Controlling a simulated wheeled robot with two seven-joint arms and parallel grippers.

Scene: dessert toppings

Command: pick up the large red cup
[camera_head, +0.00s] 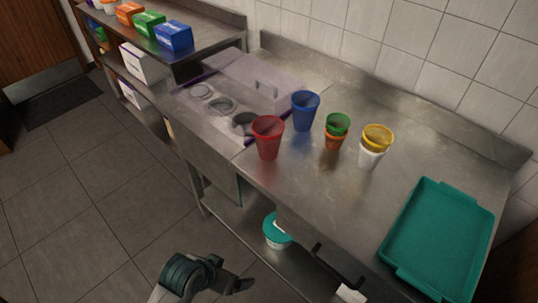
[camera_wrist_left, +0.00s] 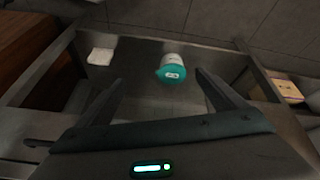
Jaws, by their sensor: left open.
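The large red cup (camera_head: 268,138) stands upright on the steel counter near its front edge, left of the other cups. My left gripper (camera_head: 238,283) is low in front of the counter, apart from the cup and empty. In the left wrist view its two fingers (camera_wrist_left: 160,92) are spread open, with a teal-lidded tub (camera_wrist_left: 171,69) on the lower shelf beyond them. The red cup does not show in the left wrist view. My right gripper is in neither view.
A blue cup (camera_head: 305,110) stands close behind the red one. A green cup (camera_head: 338,123) in an orange one and a yellow cup (camera_head: 377,138) in a white one stand to the right. A teal tray (camera_head: 399,262) lies at the right. Topping wells with a lid (camera_head: 262,77) sit behind left.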

